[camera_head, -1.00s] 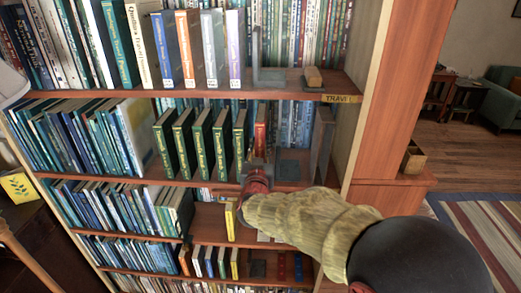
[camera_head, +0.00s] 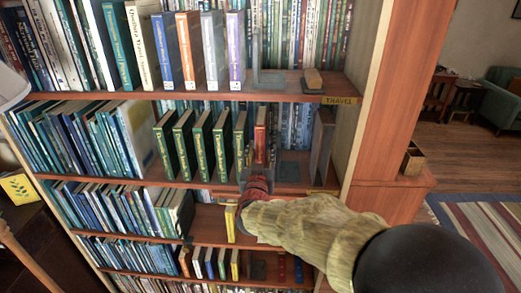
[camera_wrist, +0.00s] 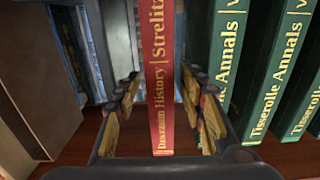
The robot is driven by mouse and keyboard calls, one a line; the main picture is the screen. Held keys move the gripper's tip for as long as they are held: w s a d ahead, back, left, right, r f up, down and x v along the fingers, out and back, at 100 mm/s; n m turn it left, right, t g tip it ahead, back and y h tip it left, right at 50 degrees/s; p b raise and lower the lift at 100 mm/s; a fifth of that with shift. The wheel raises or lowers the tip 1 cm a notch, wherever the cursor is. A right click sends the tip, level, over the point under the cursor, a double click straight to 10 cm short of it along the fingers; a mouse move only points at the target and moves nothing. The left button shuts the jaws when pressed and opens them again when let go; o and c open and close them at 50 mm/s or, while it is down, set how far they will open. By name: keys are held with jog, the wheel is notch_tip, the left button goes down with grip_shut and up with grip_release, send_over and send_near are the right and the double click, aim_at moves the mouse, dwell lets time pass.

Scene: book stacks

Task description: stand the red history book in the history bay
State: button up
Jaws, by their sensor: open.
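The red history book (camera_head: 260,128) stands upright on the second shelf down, just right of the row of green books (camera_head: 203,140). My gripper (camera_wrist: 160,95) is open, with a finger on each side of the spine and gaps visible beside the book. In the head view my gripper (camera_head: 256,172) is in front of the book's lower part and hides it. The green Annals books (camera_wrist: 270,70) stand close beside the right finger in the wrist view.
A grey bookend (camera_head: 322,145) stands right of the red book, with shelf space between them. The shelf above holds upright books, a metal bookend and a "TRAVEL" label (camera_head: 339,100). The wooden side panel (camera_head: 395,100) closes the case on the right.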

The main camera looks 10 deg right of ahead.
jog(key=s+a+r+n+g+y+p, duration=0.1)
jog(key=s+a+n+g+y, duration=0.2)
jog(key=s, duration=0.6)
jog(key=s+a+r+n+g+y+p, duration=0.15)
jog(key=s+a+y, duration=0.35)
jog(key=s, duration=0.5)
jog(key=s+d+f+g+h, duration=0.1)
jog(key=s+d+f+g, duration=0.1)
jog(key=s, duration=0.8)
jog(key=s+d+f+g+h, duration=0.1)
jog(key=s+d+g, duration=0.4)
jog(key=s, duration=0.5)
jog(key=shift+s+d+f+m, duration=0.2)
jog(key=shift+d+f+m, duration=0.25)
jog(key=shift+d+f, duration=0.4)
